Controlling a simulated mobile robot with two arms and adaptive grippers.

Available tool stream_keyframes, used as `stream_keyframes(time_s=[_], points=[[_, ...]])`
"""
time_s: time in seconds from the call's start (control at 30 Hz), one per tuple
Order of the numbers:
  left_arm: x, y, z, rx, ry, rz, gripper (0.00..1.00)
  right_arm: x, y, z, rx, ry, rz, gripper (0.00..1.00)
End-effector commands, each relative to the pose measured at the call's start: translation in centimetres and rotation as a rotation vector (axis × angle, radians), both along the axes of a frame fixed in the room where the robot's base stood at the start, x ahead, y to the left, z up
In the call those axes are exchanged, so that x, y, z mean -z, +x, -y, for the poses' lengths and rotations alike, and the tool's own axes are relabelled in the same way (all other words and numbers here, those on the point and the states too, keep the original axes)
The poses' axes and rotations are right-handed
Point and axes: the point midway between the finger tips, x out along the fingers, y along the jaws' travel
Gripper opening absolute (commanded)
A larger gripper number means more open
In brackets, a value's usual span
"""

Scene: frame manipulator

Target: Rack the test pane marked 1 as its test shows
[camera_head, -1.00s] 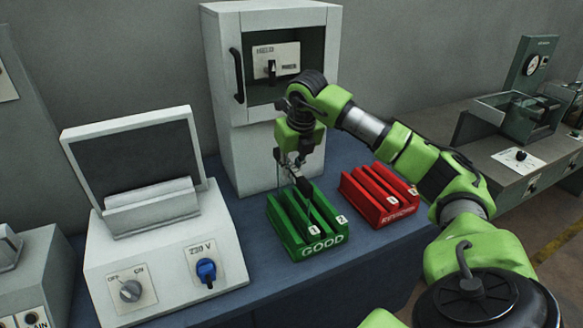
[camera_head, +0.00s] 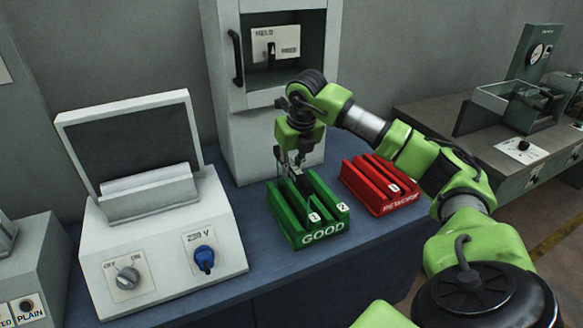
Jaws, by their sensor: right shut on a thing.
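The green rack marked GOOD (camera_head: 322,238) stands on the blue bench top, with number tags at the front ends of its slots. The red rack marked REWORK (camera_head: 399,202) stands to its right. My right gripper (camera_head: 291,165) points down over the back left part of the green rack. It is shut on a dark, thin pane (camera_head: 302,184), seen almost edge-on, whose lower part is at or in the left slot. The fingers and rack walls hide much of the pane, and I cannot read a mark on it. My left gripper is not in view.
A light grey tester (camera_head: 158,235) with an upright dark screen, an OFF/ON knob and a blue 230 V knob stands at left. A white cabinet (camera_head: 229,100) with an open bay stands behind the racks. Another bench (camera_head: 540,178) with instruments is at right.

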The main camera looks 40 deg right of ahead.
Motion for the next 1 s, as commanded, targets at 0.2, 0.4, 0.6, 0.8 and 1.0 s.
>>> stream_keyframes(time_s=[0.2, 0.4, 0.6, 0.8, 1.0], points=[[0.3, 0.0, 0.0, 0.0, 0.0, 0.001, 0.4, 0.4, 0.0, 0.0, 0.001, 0.0, 0.002, 0.0], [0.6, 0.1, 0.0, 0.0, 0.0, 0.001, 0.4, 0.8, 0.0, 0.0, 0.0, -0.001, 0.002, 0.0], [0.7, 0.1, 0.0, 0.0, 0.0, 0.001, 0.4, 1.1, 0.0, 0.0, 0.0, -0.001, 0.002, 0.0], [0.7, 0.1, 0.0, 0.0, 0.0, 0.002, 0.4, 1.1, 0.0, 0.0, 0.0, 0.0, 0.001, 0.0], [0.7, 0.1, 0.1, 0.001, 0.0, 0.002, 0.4, 1.1, 0.0, 0.0, 0.0, 0.0, 0.0, 0.34]])
